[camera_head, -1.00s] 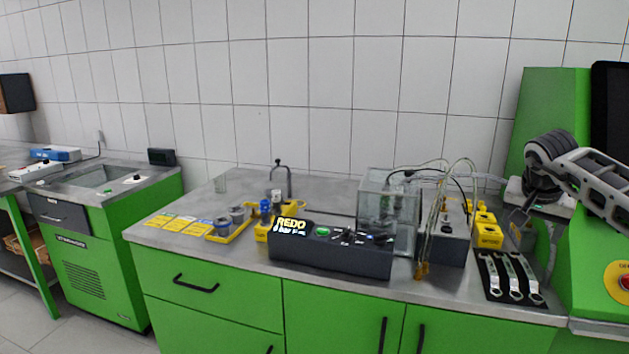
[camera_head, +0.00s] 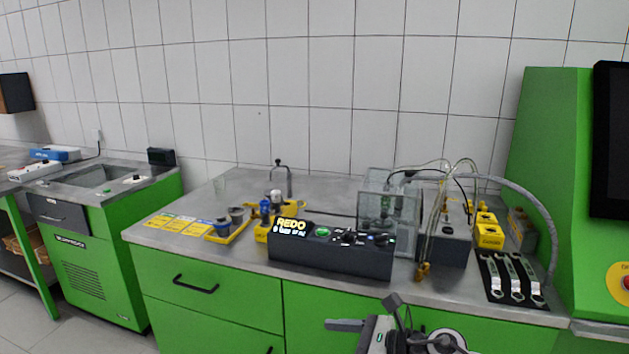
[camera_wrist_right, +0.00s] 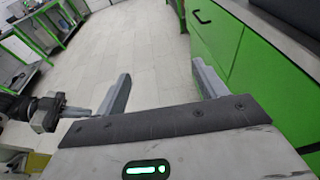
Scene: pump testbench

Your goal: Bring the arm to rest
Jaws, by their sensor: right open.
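My right gripper (camera_wrist_right: 162,70) is open in the right wrist view, with its two grey fingers spread and nothing between them. Beyond the fingers lie the pale floor and, to the right, green cabinet fronts. In the head view part of my right arm (camera_head: 393,342) shows at the bottom edge, in front of the cabinet and below the worktop. A grey finger (camera_head: 345,325) there points left; the rest is cut off. My left gripper is not in the head view. A dark jointed part at the left of the wrist view is too unclear to name.
The worktop (camera_head: 330,185) carries a dark control box (camera_head: 330,258), a clear tank (camera_head: 388,215), a pump unit (camera_head: 447,243) with hoses, and wrenches on a black mat (camera_head: 512,280). A green cabinet with a screen stands right. The floor (camera_wrist_right: 150,40) left of the green drawers is clear.

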